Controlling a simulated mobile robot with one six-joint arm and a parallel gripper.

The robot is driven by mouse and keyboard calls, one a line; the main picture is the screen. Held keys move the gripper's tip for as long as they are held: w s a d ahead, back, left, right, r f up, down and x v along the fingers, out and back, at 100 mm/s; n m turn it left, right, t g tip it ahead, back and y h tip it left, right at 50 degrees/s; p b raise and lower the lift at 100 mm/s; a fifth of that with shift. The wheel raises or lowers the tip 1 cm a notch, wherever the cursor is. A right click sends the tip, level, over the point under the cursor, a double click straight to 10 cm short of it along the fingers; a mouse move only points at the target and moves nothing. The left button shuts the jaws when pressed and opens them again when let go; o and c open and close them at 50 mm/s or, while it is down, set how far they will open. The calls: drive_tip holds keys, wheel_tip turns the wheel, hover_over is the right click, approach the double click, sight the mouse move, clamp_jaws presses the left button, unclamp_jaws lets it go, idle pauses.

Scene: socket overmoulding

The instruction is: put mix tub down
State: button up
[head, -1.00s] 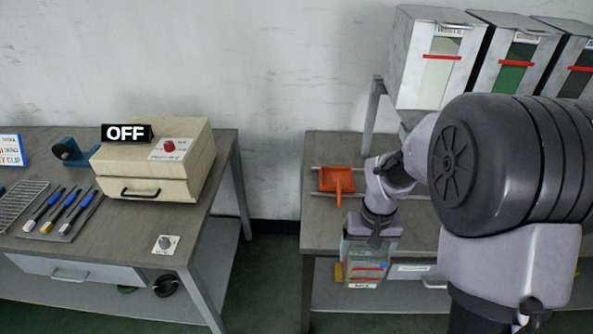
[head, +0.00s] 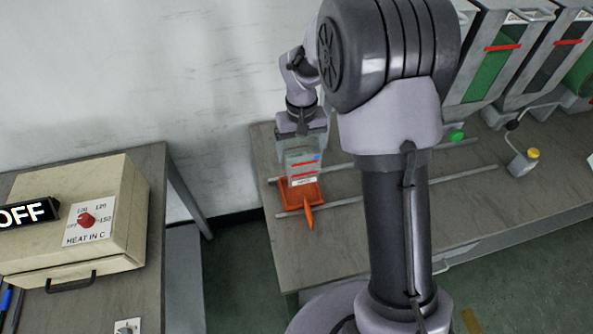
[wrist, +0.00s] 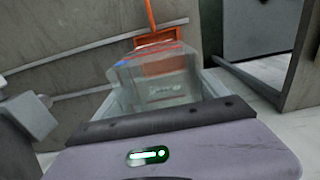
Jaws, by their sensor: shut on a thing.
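The mix tub (head: 301,166) is a clear, boxy container with red lines and a white label. My gripper (head: 300,130) is shut on it from above and holds it upright over the bench. In the head view the tub's lower end overlaps an orange tray with a handle (head: 309,215); I cannot tell whether they touch. In the wrist view the tub (wrist: 160,84) lies just beyond my gripper, with the orange tray (wrist: 151,38) behind it. The tub's contents are not clear.
Two thin rails (head: 455,183) run along the bench (head: 330,240). Hoppers with coloured fill (head: 490,65) stand at the back right. A heater box marked OFF (head: 85,215) sits on the left bench. A gap separates the benches.

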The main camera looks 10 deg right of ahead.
drive_tip(key=f+b, duration=0.1)
drive_tip(key=f, duration=0.2)
drive_tip(key=f+b, duration=0.1)
drive_tip(key=f, duration=0.4)
drive_tip(key=shift+s+f+b, duration=0.35)
drive_tip(key=shift+f+b, duration=0.05)
drive_tip(key=shift+r, duration=0.15)
drive_tip(key=o, duration=1.3)
drive_tip(key=shift+f, duration=0.2)
drive_tip(key=s+a+r+m+t+p, duration=0.1)
drive_tip(key=s+r+p, duration=0.1)
drive_tip(key=r, duration=0.9)
drive_tip(key=s+r+t+p, duration=0.1)
drive_tip(key=s+r+p, duration=0.1)
drive_tip(key=r, duration=0.8)
drive_tip(key=s+a+r+m+t+y, duration=0.1)
drive_tip(key=s+r, duration=0.3)
drive_tip(key=s, duration=0.6)
drive_tip(key=s+a+r+m+t+y, duration=0.1)
drive_tip(key=s+r, duration=0.3)
drive_tip(key=s, duration=0.7)
drive_tip(key=shift+a+m+t, duration=0.5)
drive_tip(key=shift+m+t, duration=0.2)
drive_tip(key=shift+t, duration=0.2)
